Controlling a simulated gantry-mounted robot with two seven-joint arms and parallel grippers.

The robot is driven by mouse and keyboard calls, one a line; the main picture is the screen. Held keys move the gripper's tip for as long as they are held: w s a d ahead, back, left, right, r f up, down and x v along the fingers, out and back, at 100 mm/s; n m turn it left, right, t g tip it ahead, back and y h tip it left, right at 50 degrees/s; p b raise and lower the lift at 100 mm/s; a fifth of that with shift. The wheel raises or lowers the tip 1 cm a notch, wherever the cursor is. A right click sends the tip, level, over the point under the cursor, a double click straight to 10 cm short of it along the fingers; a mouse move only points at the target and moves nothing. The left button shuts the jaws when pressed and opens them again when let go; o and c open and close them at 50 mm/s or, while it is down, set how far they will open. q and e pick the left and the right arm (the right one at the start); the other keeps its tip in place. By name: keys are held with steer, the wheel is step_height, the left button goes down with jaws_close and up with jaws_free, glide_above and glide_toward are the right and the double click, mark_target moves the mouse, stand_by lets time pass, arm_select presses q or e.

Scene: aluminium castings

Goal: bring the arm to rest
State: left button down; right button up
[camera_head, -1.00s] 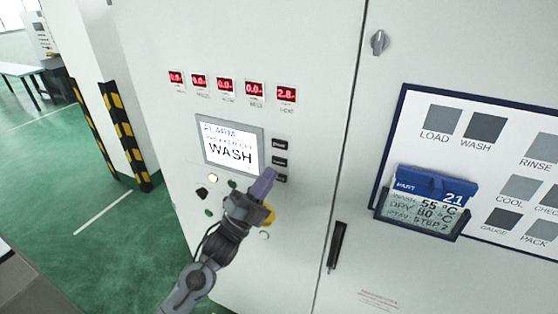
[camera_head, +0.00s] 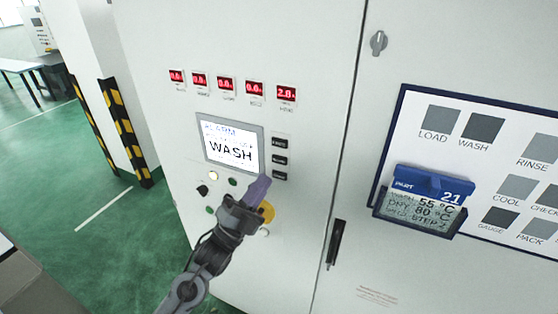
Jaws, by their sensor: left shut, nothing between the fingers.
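My left gripper (camera_head: 262,183) is shut and empty. Its purple-grey fingers point up and right in front of the white control cabinet (camera_head: 310,55), just below the lit screen (camera_head: 231,145) that reads ALARM and WASH. My left arm (camera_head: 205,262) comes up from the bottom of the view. A yellow round part (camera_head: 267,212) shows on the panel just right of the gripper and is partly hidden by it. I cannot tell whether the fingertips touch the panel. My right gripper is not in view.
Black buttons (camera_head: 280,160) sit beside the screen, with red displays (camera_head: 226,84) above. A board (camera_head: 480,127) at right carries grey squares and a blue PART 21 card (camera_head: 432,183). A black door handle (camera_head: 336,243) is right of the arm. Green floor (camera_head: 80,190) lies open at left.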

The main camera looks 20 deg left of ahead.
arm_select(q)
steer(key=s+f+n+g+y+p, duration=0.7)
steer(key=s+f+n+y+p, duration=0.35)
steer(key=s+f, duration=0.5)
steer(key=s+a+f+n+g, duration=0.1)
steer(key=s+f+n+g, duration=0.1)
steer(key=s+n+g, duration=0.1)
steer(key=s+a+f+n+g+y, duration=0.1)
steer(key=s+f+n+g, duration=0.1)
steer(key=s+g, duration=0.3)
steer(key=s+a+f+n+g+y+p, duration=0.1)
steer(key=s+n+g, duration=0.3)
steer(key=s, duration=0.5)
steer(key=shift+f, duration=0.4)
steer(key=shift+s, duration=0.1)
steer(key=shift+a, duration=0.1)
